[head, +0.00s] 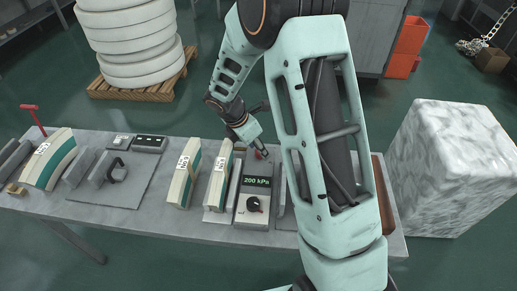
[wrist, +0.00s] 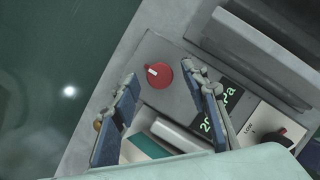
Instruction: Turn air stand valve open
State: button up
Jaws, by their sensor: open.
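The air stand (head: 251,199) is a grey box on the workbench with a green display reading 200 kPa. A round red knob with a white mark, which looks like its valve, sits on a grey plate in the wrist view (wrist: 158,74). In the head view the red knob (head: 261,154) shows partly, behind the display at my gripper's tip. My gripper (wrist: 159,71) is open, with one finger on each side of the knob. Contact with the knob cannot be told. The display (wrist: 222,110) is partly hidden behind the right finger.
A black dial (head: 254,204) is on the front of the air stand. Labelled curved blocks (head: 184,172) stand to its left on the workbench (head: 140,224). A marbled white block (head: 450,170) stands beyond the bench's right end. My arm covers the bench's right part.

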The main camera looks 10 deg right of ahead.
jog(key=shift+w+d+f, duration=0.1)
jog(key=shift+d+f, duration=0.05)
jog(key=shift+f, duration=0.35)
grip_shut()
